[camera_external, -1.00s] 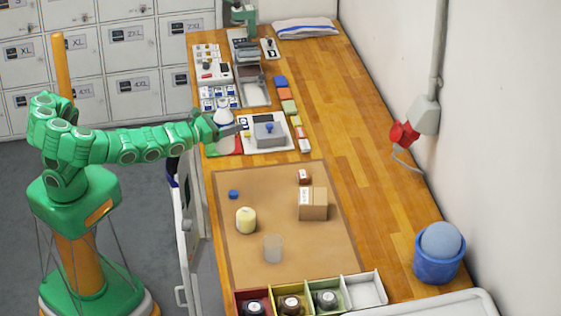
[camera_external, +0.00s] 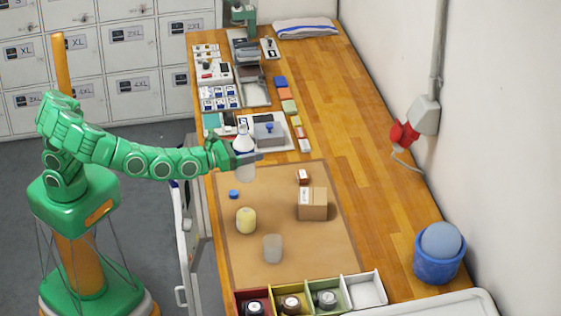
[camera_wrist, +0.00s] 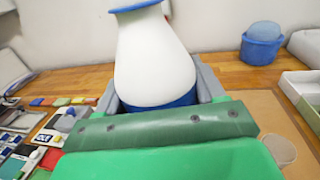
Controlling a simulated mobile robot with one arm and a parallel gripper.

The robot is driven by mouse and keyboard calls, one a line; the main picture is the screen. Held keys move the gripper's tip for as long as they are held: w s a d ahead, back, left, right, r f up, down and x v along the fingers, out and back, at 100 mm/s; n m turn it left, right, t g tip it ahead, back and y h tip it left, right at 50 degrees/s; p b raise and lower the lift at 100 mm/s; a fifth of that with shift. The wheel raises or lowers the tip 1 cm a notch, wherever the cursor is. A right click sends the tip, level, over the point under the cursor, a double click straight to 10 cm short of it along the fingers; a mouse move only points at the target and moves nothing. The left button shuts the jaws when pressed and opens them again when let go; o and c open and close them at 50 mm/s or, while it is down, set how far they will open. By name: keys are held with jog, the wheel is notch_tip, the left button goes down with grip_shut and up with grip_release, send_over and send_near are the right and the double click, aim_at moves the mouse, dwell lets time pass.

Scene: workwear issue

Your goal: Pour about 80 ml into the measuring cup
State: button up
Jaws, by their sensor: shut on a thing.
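A clear, empty-looking measuring cup (camera_external: 272,248) stands on the brown mat (camera_external: 310,255), apart from the bottle. The cup also shows at the right of the wrist view (camera_wrist: 280,151).
On the mat are a small blue cap (camera_external: 233,194), a pale yellow jar (camera_external: 246,220), a cardboard box (camera_external: 313,207) and a small brown item (camera_external: 303,177). A divided bin row (camera_external: 365,290) borders the front. A blue bucket (camera_external: 437,265) stands right. The mat's middle is clear.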

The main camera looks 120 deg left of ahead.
jog(key=shift+w+d+r+n+g+y, duration=0.75)
jog(key=shift+w+d+g, duration=0.55)
jog(key=shift+w, duration=3.5)
notch_tip(320, 180, down, 11)
jog(key=shift+d, duration=0.15)
jog(key=shift+r+m+t, duration=0.15)
jog(key=shift+m+t, duration=0.15)
jog(key=shift+m, duration=0.05)
jog(key=m+t, duration=0.1)
jog(key=m, duration=0.4)
jog(key=f+m+t, duration=0.1)
jog(key=m+t, duration=0.1)
jog(key=m, duration=0.3)
jog(key=m+t, duration=0.1)
jog(key=m, duration=0.5)
jog(key=shift+f+y, duration=0.25)
jog(key=shift+w+d+m+t+p, duration=0.2)
jog(key=shift+m+t+p, duration=0.15)
jog(key=shift+m, duration=0.45)
